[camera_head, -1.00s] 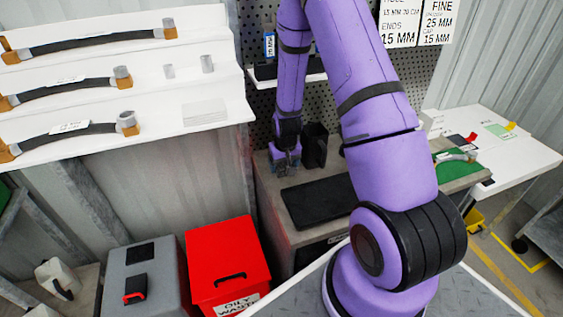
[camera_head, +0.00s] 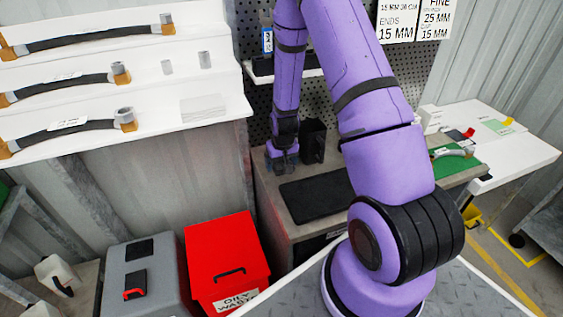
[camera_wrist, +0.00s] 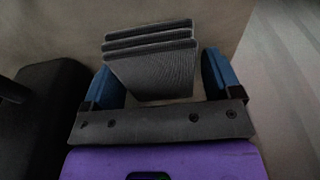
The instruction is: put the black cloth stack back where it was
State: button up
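The black cloth stack (camera_wrist: 150,62) shows in the wrist view as several dark grey, ribbed folded layers on a beige surface. My gripper (camera_wrist: 160,82) has its two blue fingers wide apart, one on each side of the stack. A narrow gap shows between the stack and the right finger. The left finger is close to the stack, and I cannot tell if they touch. In the head view my gripper (camera_head: 282,163) points down at the back left corner of the bench (camera_head: 270,197). The stack cannot be made out there.
A black upright holder (camera_head: 313,141) stands just right of my gripper. A black mat (camera_head: 316,195) lies in front. A pegboard with a shelf (camera_head: 262,82) is behind. A red oily waste bin (camera_head: 226,262) stands left of the bench, below white stepped shelves (camera_head: 215,110).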

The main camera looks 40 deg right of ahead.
jog(key=shift+s+d, duration=0.2)
jog(key=shift+d, duration=0.1)
jog(key=shift+d+r, duration=0.15)
jog(key=shift+r, duration=0.05)
jog(key=s+a+r+n+t, duration=0.1)
jog(key=s+a+r, duration=0.2)
jog(key=r, duration=0.8)
jog(key=s+a+r, duration=0.3)
jog(key=r, duration=0.8)
jog(key=s+a+r+n+t, duration=0.1)
jog(key=s+a+r, duration=0.25)
jog(key=r, duration=0.75)
jog(key=s+a+r, duration=0.2)
jog(key=s+r, duration=0.3)
jog(key=s, duration=0.3)
jog(key=s+a+r+n+t, duration=0.1)
jog(key=s+a+r, duration=0.1)
jog(key=s+r, duration=0.3)
jog(key=s, duration=0.3)
jog(key=shift+s+r, duration=0.3)
